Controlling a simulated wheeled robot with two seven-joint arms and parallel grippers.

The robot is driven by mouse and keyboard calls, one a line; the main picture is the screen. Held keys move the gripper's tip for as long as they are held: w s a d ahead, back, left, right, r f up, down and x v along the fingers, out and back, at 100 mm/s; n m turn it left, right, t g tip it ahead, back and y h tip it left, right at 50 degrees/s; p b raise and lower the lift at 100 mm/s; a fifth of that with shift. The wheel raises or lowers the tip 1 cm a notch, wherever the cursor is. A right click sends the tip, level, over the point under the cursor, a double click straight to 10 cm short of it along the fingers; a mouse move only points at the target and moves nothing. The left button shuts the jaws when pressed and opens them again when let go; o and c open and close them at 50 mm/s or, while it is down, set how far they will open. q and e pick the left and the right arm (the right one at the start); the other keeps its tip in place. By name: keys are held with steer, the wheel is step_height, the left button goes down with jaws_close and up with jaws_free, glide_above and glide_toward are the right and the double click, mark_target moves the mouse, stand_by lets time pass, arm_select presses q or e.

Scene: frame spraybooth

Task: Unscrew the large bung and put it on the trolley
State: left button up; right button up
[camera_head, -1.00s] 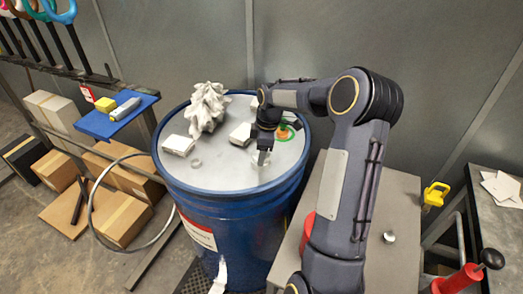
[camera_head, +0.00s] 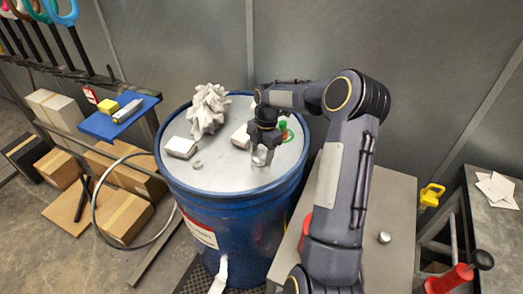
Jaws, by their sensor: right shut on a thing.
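The blue drum (camera_head: 240,215) stands in the middle with a pale grey lid (camera_head: 215,180). My right gripper (camera_head: 262,160) points down at the right part of the lid, its fingers shut around the large bung (camera_head: 260,162). The bung is mostly hidden between the fingers, and I cannot tell whether it is still seated in its hole. A smaller metal bung (camera_head: 198,164) shows at the left of the lid. The trolley (camera_head: 395,205), with a flat grey top, stands right of the drum, partly behind my right arm. My left gripper is not in view.
On the lid are a crumpled white rag (camera_head: 208,108), white blocks (camera_head: 181,147) and a green ring-shaped item (camera_head: 287,133) behind my gripper. A small metal piece (camera_head: 384,237) and a partly hidden red item (camera_head: 306,225) are on the trolley. Much of its top is clear.

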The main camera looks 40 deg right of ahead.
steer(key=shift+r+n+p, duration=0.15)
steer(key=shift+n+p, duration=0.3)
steer(key=shift+n, duration=0.55)
steer(key=n, duration=0.2)
steer(key=shift+n+g, duration=0.3)
steer(key=shift+n, duration=0.1)
steer(key=o, duration=0.6)
steer(key=shift+o, duration=0.2)
